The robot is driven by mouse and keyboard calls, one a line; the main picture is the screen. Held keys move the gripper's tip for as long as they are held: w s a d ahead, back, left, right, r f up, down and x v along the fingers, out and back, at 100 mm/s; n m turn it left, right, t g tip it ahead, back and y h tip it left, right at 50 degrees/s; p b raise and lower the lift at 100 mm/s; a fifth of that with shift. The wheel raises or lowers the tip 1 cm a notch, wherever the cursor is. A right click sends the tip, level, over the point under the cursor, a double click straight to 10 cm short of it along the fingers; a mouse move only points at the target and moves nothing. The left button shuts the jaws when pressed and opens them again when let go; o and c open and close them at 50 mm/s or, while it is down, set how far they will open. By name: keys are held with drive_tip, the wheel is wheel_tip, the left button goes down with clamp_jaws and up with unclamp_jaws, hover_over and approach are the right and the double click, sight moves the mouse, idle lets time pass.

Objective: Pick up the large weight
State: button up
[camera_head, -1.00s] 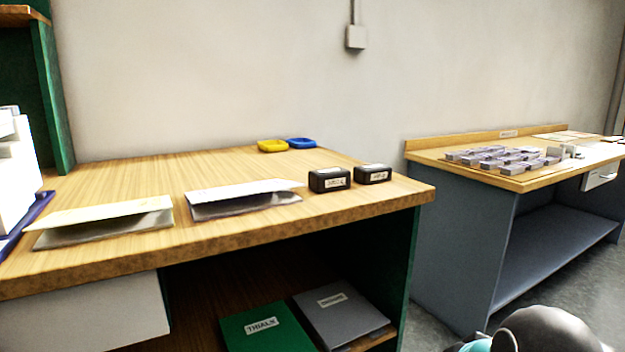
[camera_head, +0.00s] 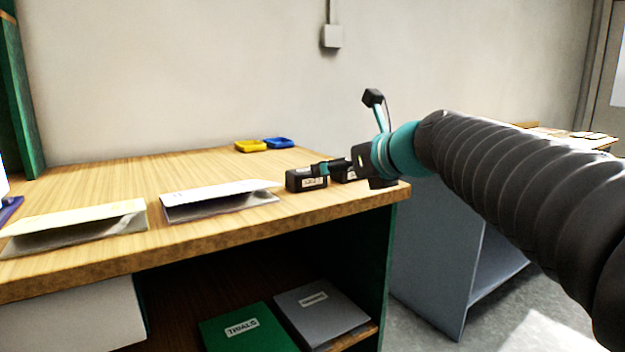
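Two black blocks with white labels stand near the right end of the wooden table; the label text is too small to read, so I cannot tell which is the large weight. The left block (camera_head: 306,181) is mostly in plain view. The right block (camera_head: 344,174) is partly hidden by my gripper. My gripper (camera_head: 326,168) reaches in from the right, its fingers pointing left over or just behind the blocks. I cannot tell whether it touches either block, or how far apart the fingers are. Both blocks appear to rest on the table.
Two folded papers lie left of the blocks, a cream one (camera_head: 75,225) and a white one (camera_head: 220,200). A yellow tray (camera_head: 250,146) and a blue tray (camera_head: 279,143) sit at the back. Green (camera_head: 243,328) and grey (camera_head: 320,308) binders lie on the shelf below. The table's (camera_head: 110,175) back left is clear.

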sight(308, 170)
drive_tip(key=x, duration=0.8)
drive_tip(key=shift+w+a, duration=0.1)
drive_tip(key=shift+w, duration=0.05)
drive_tip(key=shift+x, duration=2.7)
drive_tip(key=shift+w+r, duration=0.1)
drive_tip(key=shift+r, duration=0.05)
drive_tip(key=c, duration=1.4)
drive_tip(key=shift+r, duration=0.15)
drive_tip(key=shift+c, duration=0.8)
